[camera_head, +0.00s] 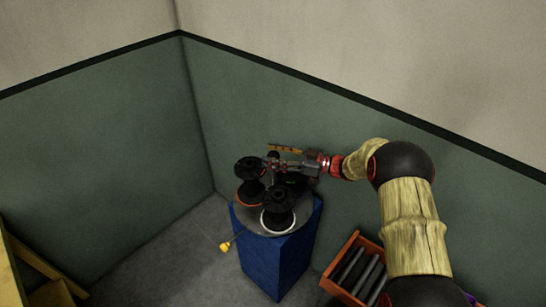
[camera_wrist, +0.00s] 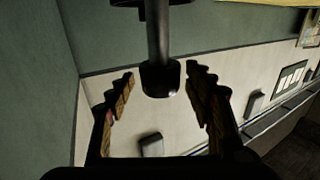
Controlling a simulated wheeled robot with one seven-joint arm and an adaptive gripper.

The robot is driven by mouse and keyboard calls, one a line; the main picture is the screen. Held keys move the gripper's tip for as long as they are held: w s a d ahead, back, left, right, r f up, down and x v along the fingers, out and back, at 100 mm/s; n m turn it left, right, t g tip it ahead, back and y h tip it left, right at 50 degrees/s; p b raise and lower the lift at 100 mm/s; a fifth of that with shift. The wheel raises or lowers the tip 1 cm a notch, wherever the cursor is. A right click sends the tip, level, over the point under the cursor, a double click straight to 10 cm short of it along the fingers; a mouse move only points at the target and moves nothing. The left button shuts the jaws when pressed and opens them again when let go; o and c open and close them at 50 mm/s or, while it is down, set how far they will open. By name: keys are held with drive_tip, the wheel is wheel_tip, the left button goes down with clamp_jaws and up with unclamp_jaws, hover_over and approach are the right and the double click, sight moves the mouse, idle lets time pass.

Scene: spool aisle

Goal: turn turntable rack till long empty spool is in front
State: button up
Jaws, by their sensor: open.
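The turntable rack (camera_head: 296,222) is a round grey disc on a blue pedestal (camera_head: 262,262) in the head view. Black-flanged spools stand upright on it. One at the left (camera_head: 250,167) has an orange ring at its base, and one at the front (camera_head: 278,198) has a white ring at its base. Others behind are partly hidden by my gripper. I cannot tell which spool is the long empty one. My gripper (camera_head: 268,162) is over the rack's back part, among the spool tops. In the wrist view its jaws (camera_wrist: 161,76) are apart, with a dark post (camera_wrist: 157,35) showing between them; contact is unclear.
Green walls meet in a corner close behind the rack. An orange crate (camera_head: 340,288) holding dark bars stands on the floor to the right. A small yellow ball (camera_head: 225,246) sticks out at the pedestal's left. Yellow shelving (camera_head: 32,262) is at lower left. Grey floor between is clear.

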wheel_tip(320, 180, up, 9)
drive_tip(key=shift+r, duration=0.1)
idle(0.4)
